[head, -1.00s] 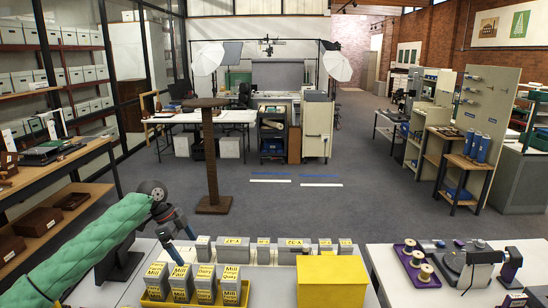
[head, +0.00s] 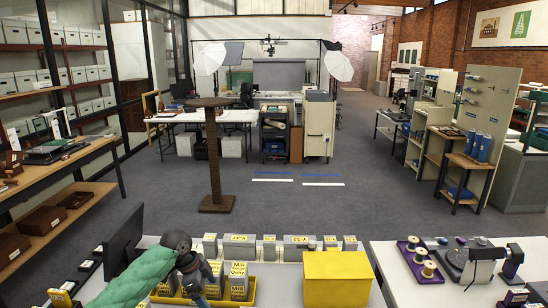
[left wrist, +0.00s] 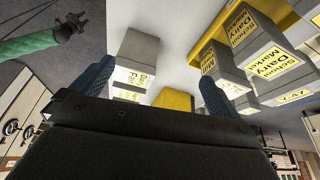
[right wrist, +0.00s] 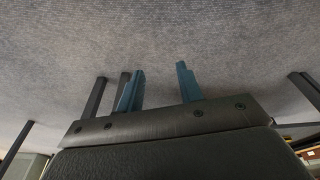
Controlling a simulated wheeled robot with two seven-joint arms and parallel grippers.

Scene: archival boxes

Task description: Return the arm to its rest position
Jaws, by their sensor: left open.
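My left gripper (head: 203,280) is at the front of the near table in the head view, in front of the yellow tray (head: 245,299) of grey boxes. The left wrist view shows its two blue fingers (left wrist: 155,88) apart with nothing between them. Grey boxes with yellow labels (head: 239,280) stand in the tray, partly hidden by my arm. In the left wrist view they show at right (left wrist: 270,55), with another grey box (left wrist: 137,55) near the left finger.
A row of grey boxes (head: 297,244) stands behind the tray. A yellow box (head: 337,279) stands to its right. A dark monitor (head: 124,241) is beside my left arm. A second table (head: 400,285) holds spools and equipment at right. Open floor lies beyond.

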